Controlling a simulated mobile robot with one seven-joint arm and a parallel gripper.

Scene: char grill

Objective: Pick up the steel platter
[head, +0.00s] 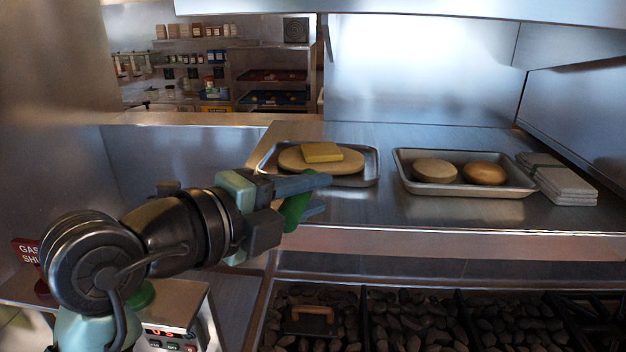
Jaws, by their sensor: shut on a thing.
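A steel platter (371,166) with a raised rim lies on the steel counter, left of its middle. It bears an oval wooden-looking board or bread (350,166) with a yellow block (321,152) on top. My gripper (322,196) comes in from the left, in front of the platter's front rim. Its upper finger covers part of that rim, and I cannot tell whether it touches. A dark green object (296,209) sits between the fingers, and the gripper appears shut on it. The green object's shape is partly hidden.
A second metal tray (465,187) with two round brown items stands to the right. Beside it is a stack of flat grey pieces (568,186). Below the counter's front edge lies a charcoal bed (420,320). Shelves (215,65) stand at the back left.

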